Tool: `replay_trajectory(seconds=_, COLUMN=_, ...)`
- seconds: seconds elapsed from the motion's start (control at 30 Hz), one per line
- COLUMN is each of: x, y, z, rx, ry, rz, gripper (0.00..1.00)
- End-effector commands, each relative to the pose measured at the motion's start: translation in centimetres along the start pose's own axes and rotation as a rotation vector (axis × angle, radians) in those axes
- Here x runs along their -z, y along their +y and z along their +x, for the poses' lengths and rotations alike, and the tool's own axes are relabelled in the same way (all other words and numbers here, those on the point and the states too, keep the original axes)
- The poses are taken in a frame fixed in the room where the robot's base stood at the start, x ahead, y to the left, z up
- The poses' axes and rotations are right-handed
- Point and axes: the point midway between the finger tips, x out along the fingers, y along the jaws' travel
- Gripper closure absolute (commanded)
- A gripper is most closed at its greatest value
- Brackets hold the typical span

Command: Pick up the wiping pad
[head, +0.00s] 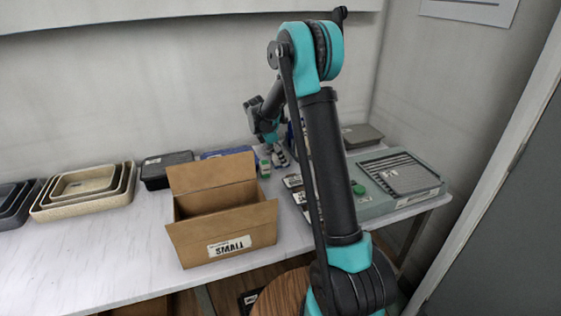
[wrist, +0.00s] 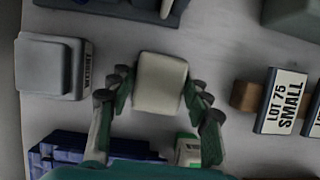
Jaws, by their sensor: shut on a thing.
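The wiping pad, which I take to be the pale cream block (wrist: 160,82) with rounded corners, is between the fingers of my gripper (wrist: 158,88) in the wrist view. The fingers are shut on its left and right sides. In the head view my gripper (head: 279,157) is low over the back of the table, partly behind my own arm. The pad cannot be made out there. Its height above the table is unclear.
An open cardboard box (head: 222,222) stands in front in the head view.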

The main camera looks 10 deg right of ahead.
Motion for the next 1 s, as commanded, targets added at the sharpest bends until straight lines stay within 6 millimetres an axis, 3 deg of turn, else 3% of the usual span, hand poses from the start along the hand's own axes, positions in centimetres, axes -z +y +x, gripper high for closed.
replay_trajectory(seconds=0.07, x=0.0, y=0.0, z=0.0, rx=0.0, ry=0.0, rz=0.0, gripper=0.86)
replay_trajectory(seconds=0.43, x=0.0, y=0.0, z=0.0, rx=0.0, ry=0.001, rz=0.0, gripper=0.86)
replay_trajectory(seconds=0.63, x=-0.5, y=0.0, z=-1.1, rx=0.0, ry=0.0, rz=0.0, gripper=0.86)
replay_trajectory(seconds=0.77, x=-1.2, y=-0.1, z=-2.9, rx=0.0, ry=0.0, rz=0.0, gripper=0.86)
replay_trajectory(seconds=1.0, x=-3.6, y=-0.1, z=-8.7, rx=0.0, ry=0.0, rz=0.0, gripper=0.86)
